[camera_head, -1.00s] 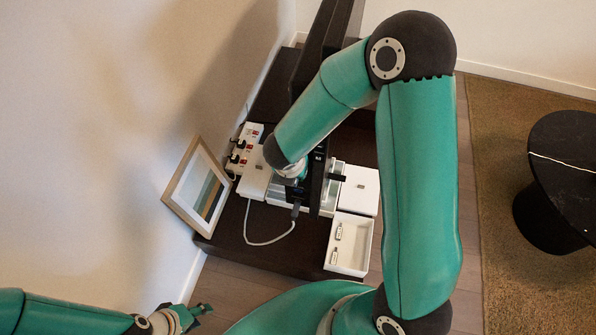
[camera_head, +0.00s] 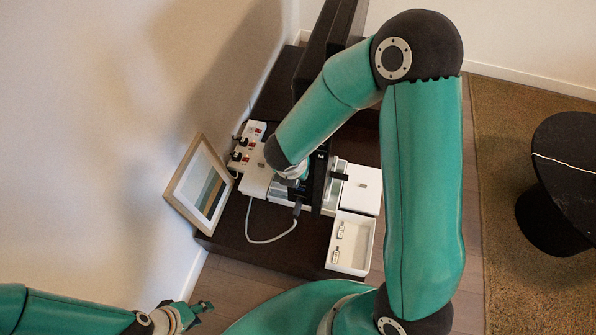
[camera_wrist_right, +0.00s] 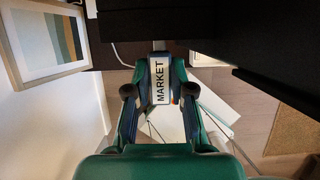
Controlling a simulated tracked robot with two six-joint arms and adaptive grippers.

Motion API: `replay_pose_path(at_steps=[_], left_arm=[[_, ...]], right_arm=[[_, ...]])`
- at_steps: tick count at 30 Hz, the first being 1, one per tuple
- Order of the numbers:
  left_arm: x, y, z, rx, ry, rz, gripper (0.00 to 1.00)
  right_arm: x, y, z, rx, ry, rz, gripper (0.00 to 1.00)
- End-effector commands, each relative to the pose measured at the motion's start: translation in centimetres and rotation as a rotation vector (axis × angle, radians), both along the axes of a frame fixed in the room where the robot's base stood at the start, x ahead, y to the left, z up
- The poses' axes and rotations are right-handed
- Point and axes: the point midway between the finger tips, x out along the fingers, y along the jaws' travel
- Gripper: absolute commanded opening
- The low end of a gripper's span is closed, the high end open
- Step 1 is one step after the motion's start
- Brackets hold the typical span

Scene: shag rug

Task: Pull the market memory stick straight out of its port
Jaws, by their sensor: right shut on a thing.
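The market memory stick (camera_wrist_right: 159,82) has a white face with the word MARKET. In the right wrist view it lies between the two fingers of my right gripper (camera_wrist_right: 158,95), which is shut on it. In the head view my right arm covers the stick and most of that gripper. The port is hidden, so I cannot tell how far the stick sits in it. My left gripper (camera_head: 200,311) hangs at the lower left of the head view, away from the furniture; its jaw gap is not clear.
On the dark cabinet, a white tray (camera_head: 371,245) holds two small sticks beside a white box (camera_head: 362,185). A power strip (camera_head: 247,148) stands by the wall, near a framed picture (camera_head: 202,188). A white cable (camera_head: 262,242) loops along the front. A dark round table (camera_head: 570,170) stands right.

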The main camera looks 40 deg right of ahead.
Motion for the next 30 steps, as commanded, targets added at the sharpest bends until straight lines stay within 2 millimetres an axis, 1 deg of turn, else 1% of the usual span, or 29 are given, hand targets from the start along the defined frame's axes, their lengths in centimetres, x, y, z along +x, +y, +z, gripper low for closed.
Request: replay_pose_path(at_steps=[30], left_arm=[[0.0,0.0,-1.6,0.0,0.0,0.0,0.4]], right_arm=[[-2.0,2.4,-0.3,-0.001,-0.001,0.002,0.0]])
